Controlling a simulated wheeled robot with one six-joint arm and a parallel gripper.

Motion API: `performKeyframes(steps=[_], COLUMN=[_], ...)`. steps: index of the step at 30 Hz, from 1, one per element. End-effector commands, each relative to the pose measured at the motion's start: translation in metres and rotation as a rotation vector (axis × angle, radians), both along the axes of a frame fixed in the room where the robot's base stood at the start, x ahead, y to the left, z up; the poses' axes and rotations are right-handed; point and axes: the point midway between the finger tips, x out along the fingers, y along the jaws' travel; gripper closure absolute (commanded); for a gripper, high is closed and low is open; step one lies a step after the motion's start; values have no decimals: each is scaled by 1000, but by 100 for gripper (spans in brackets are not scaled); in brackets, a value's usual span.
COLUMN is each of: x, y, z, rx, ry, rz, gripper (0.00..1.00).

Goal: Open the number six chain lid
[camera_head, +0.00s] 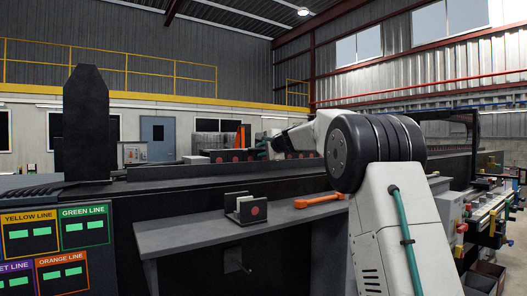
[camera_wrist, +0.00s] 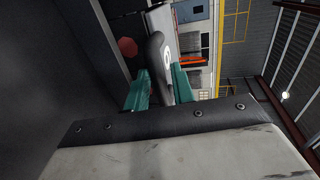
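In the wrist view, a dark rounded handle-like part (camera_wrist: 156,52) with a pale round mark stands between the teal fingers of my gripper (camera_wrist: 160,88). The mark is too small to read. The fingers lie close along both sides of this part; I cannot tell whether they press on it. A red marker (camera_wrist: 128,47) shows on a dark surface just left of it. In the head view, my gripper (camera_head: 264,144) is small and far off, low over the dark chain trough. Red markers (camera_head: 236,158) show on dark parts near it. I cannot read any lid number there.
A grey ledge (camera_head: 190,231) in front holds a dark bracket (camera_head: 244,207) and an orange tool (camera_head: 319,200). A tall dark plate (camera_head: 89,125) stands at left above a panel of colour-line displays (camera_head: 58,245). In the wrist view, a large dark wall (camera_wrist: 45,80) fills the left side.

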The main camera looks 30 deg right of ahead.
Motion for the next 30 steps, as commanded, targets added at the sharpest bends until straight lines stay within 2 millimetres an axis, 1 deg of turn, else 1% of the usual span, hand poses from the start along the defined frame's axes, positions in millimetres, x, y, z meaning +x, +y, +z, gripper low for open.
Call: performKeyframes(steps=[1, 2, 3, 5, 6, 11, 14, 17, 23, 30], x=[0, 0, 0, -1, -1, -1, -1, 0, 3, 6], y=[-1, -1, -1, -1, -7, -5, -4, -4, -4, -7], z=[0, 0, 0, 0, 0, 2, 7, 14, 36, 69], rx=[0, 0, 0, 0, 1, -1, -2, -3, -3, -3], ry=[0, 0, 0, 0, 0, 0, -2, -2, -3, -3], rz=[-1, -1, -1, -1, -2, -5, -5, -5, -4, -8], gripper=[91, 99, 100, 100, 100, 100, 100, 100, 100, 100])
